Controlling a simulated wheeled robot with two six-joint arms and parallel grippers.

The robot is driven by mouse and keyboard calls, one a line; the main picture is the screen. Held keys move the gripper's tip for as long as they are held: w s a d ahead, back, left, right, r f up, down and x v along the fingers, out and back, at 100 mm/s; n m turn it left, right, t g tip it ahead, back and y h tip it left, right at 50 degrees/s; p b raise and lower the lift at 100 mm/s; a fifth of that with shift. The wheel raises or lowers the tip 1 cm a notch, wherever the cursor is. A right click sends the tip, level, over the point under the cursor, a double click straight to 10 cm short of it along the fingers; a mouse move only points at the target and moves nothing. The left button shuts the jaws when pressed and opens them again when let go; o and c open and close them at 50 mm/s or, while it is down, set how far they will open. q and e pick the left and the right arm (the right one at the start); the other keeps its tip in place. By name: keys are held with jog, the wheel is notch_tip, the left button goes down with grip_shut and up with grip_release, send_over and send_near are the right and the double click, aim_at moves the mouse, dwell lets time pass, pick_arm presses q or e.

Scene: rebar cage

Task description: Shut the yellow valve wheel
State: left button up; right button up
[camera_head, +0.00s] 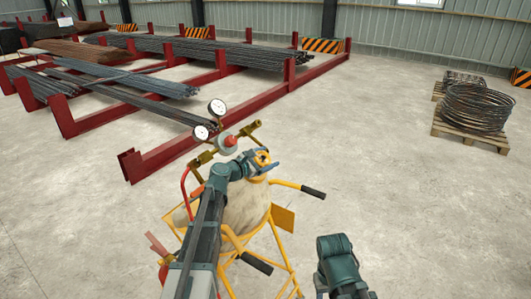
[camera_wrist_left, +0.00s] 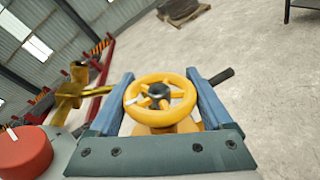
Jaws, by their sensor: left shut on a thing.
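The yellow valve wheel (camera_head: 263,158) sits on top of a pale gas cylinder (camera_head: 246,205) in the head view. In the left wrist view the wheel (camera_wrist_left: 160,98) lies between the two blue fingers, with its spokes and dark hub showing. My left gripper (camera_head: 262,168) is shut on the wheel's rim, one finger at each side; it also shows in the left wrist view (camera_wrist_left: 161,100). My right arm (camera_head: 340,265) shows at the lower right of the head view, and its fingertips are not visible.
The cylinder stands in a yellow cart frame (camera_head: 283,218) with black-gripped handles (camera_head: 313,192). A brass regulator with two round gauges (camera_head: 217,107) stands beside the wheel. Red racks (camera_head: 190,147) hold rebar behind. Wire coils (camera_head: 478,105) sit on a pallet at right.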

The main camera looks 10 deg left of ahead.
pick_arm(q)
jog(key=m+g+h+p, duration=0.2)
jog(key=g, duration=0.1)
jog(key=shift+s+d+m+g+h, duration=0.1)
jog(key=shift+d+m+g+h, duration=0.1)
jog(key=shift+m+g+h, duration=0.15)
jog(key=shift+s+f+m+g+h+p, duration=0.15)
jog(key=shift+m+g+h+p, duration=0.15)
jog(key=shift+m+g, duration=0.2)
jog(key=shift+d, duration=0.15)
jog(key=o, duration=1.2)
jog(key=shift+c, duration=0.2)
jog(key=shift+s, duration=0.1)
jog(key=p+v, duration=0.2)
jog(key=v, duration=0.4)
jog(key=shift+s+a+r+p, duration=0.25)
jog(key=shift+s+a+p, duration=0.1)
jog(key=shift+a, duration=0.25)
jog(key=shift+s, duration=0.1)
